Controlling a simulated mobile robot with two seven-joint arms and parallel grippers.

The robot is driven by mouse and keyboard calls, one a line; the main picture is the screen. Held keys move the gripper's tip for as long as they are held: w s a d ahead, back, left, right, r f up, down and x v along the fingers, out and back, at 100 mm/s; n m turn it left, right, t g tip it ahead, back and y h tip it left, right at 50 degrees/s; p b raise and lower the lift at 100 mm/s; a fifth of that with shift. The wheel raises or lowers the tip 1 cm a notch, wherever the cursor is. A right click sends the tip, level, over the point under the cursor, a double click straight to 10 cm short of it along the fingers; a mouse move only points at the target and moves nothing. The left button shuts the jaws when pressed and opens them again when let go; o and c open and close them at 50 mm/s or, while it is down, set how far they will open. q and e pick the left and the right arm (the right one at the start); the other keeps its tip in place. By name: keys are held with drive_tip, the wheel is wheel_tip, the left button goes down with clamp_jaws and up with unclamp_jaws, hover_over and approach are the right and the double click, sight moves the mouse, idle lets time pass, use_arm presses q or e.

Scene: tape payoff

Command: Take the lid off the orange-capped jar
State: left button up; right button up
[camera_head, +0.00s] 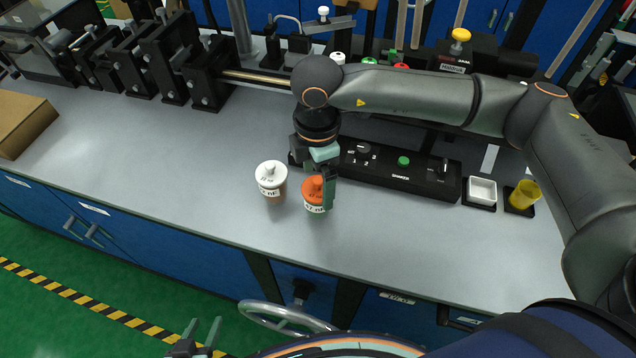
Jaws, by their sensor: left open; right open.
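The orange-capped jar (315,205) stands upright on the grey bench, with its orange lid (312,186) on it. My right gripper (325,188) comes down from above and behind, with a finger along the jar's right side. It is open; I cannot tell whether the fingers touch the lid or jar, and the other finger is largely hidden. A white-capped jar (271,187) with a brownish body stands just to the left. My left gripper (205,335) is open and empty, low in front of the bench at the bottom edge.
A black shaker panel (403,174) with a green button lies behind the jars. A white dish (482,191) and a yellow cup (523,196) stand to the right. A cardboard box (22,122) is at far left. The bench (150,165) left of the jars is clear.

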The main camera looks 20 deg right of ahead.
drive_tip(key=shift+f, duration=0.35)
drive_tip(key=shift+c, duration=0.2)
drive_tip(key=c, duration=1.2)
drive_tip(key=shift+o, duration=0.2)
drive_tip(key=shift+r, duration=0.2)
